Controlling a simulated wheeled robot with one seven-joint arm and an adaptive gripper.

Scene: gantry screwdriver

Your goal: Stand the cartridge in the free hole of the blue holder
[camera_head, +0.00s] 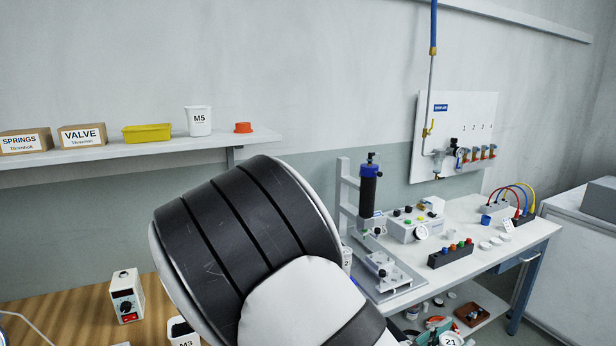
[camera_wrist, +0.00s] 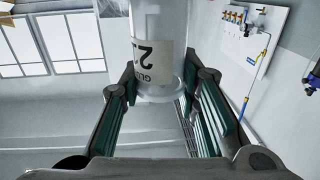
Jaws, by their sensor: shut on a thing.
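My gripper (camera_wrist: 160,86) is shut on a pale, see-through cartridge (camera_wrist: 158,20) in the wrist view. The cartridge has a cream label (camera_wrist: 152,62) with a "2" that appears upside down. It runs up out of the top of the wrist view, so that end is cut off.
A white bench (camera_head: 515,245) at right carries a press with a black cylinder (camera_head: 368,196), a gauge box (camera_head: 408,227) and a dark button block (camera_head: 451,255). A wall shelf (camera_head: 130,150) holds boxes and bins. A wooden table (camera_head: 75,305) at lower left holds a small controller (camera_head: 126,296).

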